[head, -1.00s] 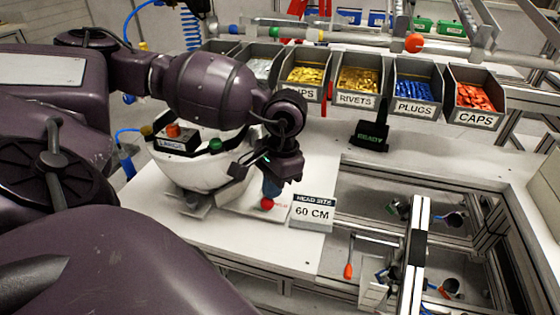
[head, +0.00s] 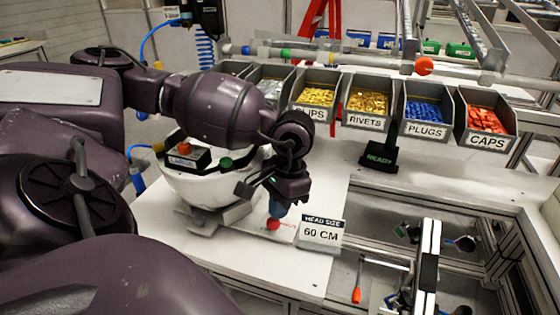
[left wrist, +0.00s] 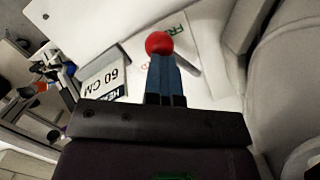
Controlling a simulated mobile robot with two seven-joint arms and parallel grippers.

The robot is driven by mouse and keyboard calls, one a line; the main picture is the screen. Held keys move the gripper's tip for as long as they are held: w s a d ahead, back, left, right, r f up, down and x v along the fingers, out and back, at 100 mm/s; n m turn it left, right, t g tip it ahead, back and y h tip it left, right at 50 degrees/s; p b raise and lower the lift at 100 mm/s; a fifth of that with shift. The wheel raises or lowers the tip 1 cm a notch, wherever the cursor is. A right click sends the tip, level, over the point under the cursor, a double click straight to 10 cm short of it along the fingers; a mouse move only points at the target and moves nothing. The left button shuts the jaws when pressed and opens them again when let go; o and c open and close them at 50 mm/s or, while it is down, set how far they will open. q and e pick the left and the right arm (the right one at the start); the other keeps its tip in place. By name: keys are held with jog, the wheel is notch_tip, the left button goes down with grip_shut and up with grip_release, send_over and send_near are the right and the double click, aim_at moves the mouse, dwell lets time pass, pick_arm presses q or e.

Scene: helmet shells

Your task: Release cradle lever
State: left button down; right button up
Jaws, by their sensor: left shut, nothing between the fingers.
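The cradle lever's red ball knob (head: 273,224) is at the front right of the cradle. It also shows in the left wrist view (left wrist: 158,42), with a grey rod (left wrist: 187,64) running from beside it. My left gripper (head: 275,211) points down with its blue fingers shut and empty. Its fingertips (left wrist: 161,60) are right at the knob; I cannot tell whether they touch it. The white helmet shell (head: 192,188) sits in the grey cradle (head: 212,220), partly hidden behind my left arm. My right gripper is not in view.
A "HEAD SIZE 60 CM" sign (head: 321,233) stands close to the right of the knob. Behind are labelled bins, including rivets (head: 366,123), plugs (head: 424,131) and caps (head: 487,141), and a dark "READY" sign (head: 379,157). The white tabletop (head: 300,272) in front is clear.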

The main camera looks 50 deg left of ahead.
pick_arm(q)
jog(key=shift+s+f, duration=0.1)
jog(key=shift+f, duration=0.05)
dwell(0.8)
jog(key=shift+w+d+r, duration=0.2)
jog(key=shift+w+r, duration=0.15)
jog(key=shift+w, duration=0.15)
jog(key=w+r, duration=0.2)
jog(key=w, duration=0.1)
jog(key=shift+w+d, duration=0.1)
jog(key=shift+d, duration=0.05)
notch_tip(320, 180, up, 9)
jog(key=w, duration=0.1)
jog(key=shift+w+d, duration=0.15)
jog(key=shift+d, duration=0.05)
jog(key=shift+r, duration=0.1)
